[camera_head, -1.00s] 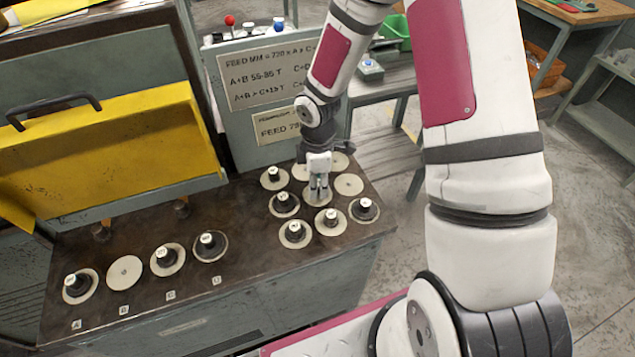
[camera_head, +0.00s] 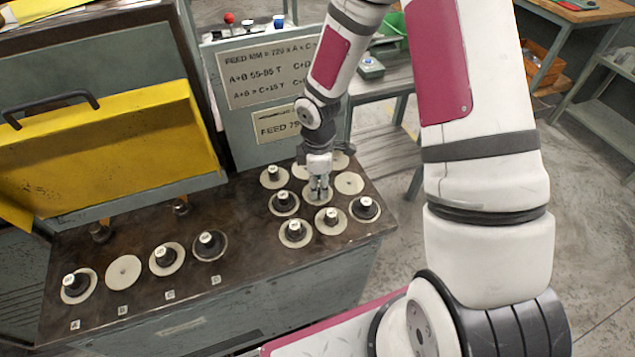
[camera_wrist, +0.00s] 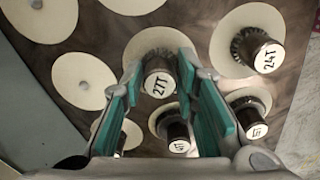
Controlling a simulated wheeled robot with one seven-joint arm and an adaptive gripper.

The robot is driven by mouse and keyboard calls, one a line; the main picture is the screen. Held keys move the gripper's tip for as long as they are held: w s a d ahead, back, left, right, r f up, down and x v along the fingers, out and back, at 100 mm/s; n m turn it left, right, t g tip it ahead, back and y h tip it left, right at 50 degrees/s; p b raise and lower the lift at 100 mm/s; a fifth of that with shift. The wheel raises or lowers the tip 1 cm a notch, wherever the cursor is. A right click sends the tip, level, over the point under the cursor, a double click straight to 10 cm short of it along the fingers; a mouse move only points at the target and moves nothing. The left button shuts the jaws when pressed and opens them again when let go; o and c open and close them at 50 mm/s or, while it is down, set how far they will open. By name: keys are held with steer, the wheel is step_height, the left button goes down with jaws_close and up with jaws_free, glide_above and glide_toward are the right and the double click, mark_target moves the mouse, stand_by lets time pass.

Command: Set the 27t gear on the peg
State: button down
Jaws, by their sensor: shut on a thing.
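The 27t gear (camera_wrist: 158,84) is dark, with a white top marked 27T. In the wrist view it stands between the teal pads of my gripper (camera_wrist: 161,75), over a white disc (camera_wrist: 150,42). My gripper is shut on it. In the head view my gripper (camera_head: 319,188) is low over the right-hand cluster of discs, and hides most of the gear. Whether the gear still touches its disc cannot be told. At the left is a row of discs marked A to D; the B disc (camera_head: 123,272) is bare, the others bear dark gears.
Other gears stand close around my gripper, among them the 24T gear (camera_wrist: 268,58). Bare discs (camera_head: 348,184) lie behind and beside it. A yellow cover (camera_head: 110,150) stands behind the lettered row. A sign panel (camera_head: 265,75) rises behind the cluster. The bench top between cluster and row is clear.

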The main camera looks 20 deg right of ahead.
steer(key=shift+f, duration=0.15)
steer(key=c, duration=1.2)
jaws_free()
steer(key=shift+r+p, duration=3.55)
steer(key=shift+r, duration=8.95)
steer(key=shift+r, duration=0.1)
